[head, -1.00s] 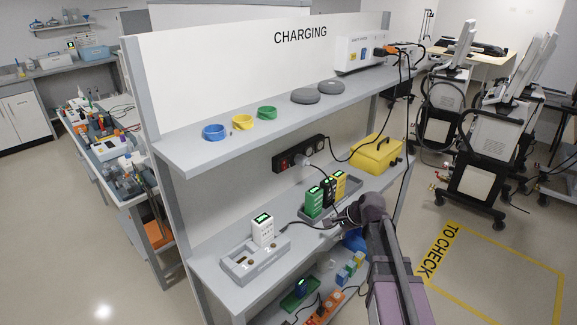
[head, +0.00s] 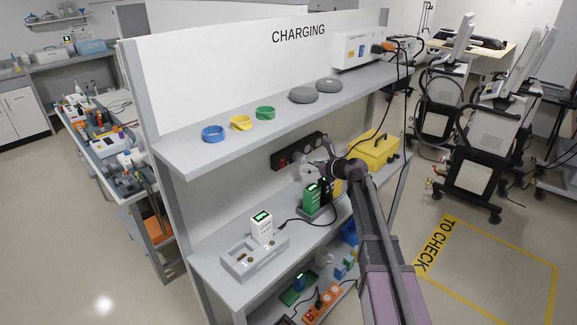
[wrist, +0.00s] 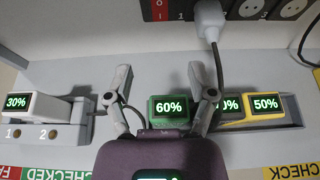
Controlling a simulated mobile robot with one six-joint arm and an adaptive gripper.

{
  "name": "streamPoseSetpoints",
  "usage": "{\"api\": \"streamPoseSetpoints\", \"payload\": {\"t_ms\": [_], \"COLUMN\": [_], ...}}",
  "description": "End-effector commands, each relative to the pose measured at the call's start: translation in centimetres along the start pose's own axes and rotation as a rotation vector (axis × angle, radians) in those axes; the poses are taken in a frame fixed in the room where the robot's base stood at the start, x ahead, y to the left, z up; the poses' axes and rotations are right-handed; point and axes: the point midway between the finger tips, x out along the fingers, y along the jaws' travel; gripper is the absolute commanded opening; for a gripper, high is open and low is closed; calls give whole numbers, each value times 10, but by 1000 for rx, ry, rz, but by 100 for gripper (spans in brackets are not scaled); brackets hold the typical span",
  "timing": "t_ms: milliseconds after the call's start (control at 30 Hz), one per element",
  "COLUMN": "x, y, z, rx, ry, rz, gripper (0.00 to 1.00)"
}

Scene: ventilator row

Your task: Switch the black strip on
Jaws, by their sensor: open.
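The black strip (head: 283,160) is fixed to the back panel above the lower shelf. Its left end shows at the top of the wrist view (wrist: 180,10), with a red rocker switch (wrist: 158,9) marked I and O, partly cut off by the picture edge. Whether the switch is on cannot be told. A white plug (wrist: 209,18) sits in one of its sockets. My gripper (head: 322,156) is open and empty in front of the strip's right part in the head view. In the wrist view its fingers (wrist: 160,72) are spread below the switch, apart from it.
Below the fingers stand a green battery (wrist: 170,107), a black one mostly hidden by a finger, and a yellow one (wrist: 265,104). A white battery (head: 262,226) stands in a grey dock (head: 240,264). A yellow case (head: 372,153) is at right. An orange strip (head: 322,305) lies below.

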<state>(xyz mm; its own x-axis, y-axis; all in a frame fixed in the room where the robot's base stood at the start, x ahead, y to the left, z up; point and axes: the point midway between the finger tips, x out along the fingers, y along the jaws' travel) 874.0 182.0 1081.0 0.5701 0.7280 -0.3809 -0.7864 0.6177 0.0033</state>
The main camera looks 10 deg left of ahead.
Motion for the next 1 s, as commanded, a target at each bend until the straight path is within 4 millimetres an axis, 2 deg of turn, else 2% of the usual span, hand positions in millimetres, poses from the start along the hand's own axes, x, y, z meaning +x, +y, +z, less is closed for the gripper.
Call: {"api": "streamPoseSetpoints", "payload": {"t_ms": [267, 467, 667, 1000], "x": [1, 9, 29, 81], "y": [1, 0, 0, 0], "z": [0, -1, -2, -3], "rx": [-3, -4, -4, -6], "ry": [1, 2, 2, 3], "rz": [1, 2, 3, 4], "gripper": [71, 71, 71, 71]}}
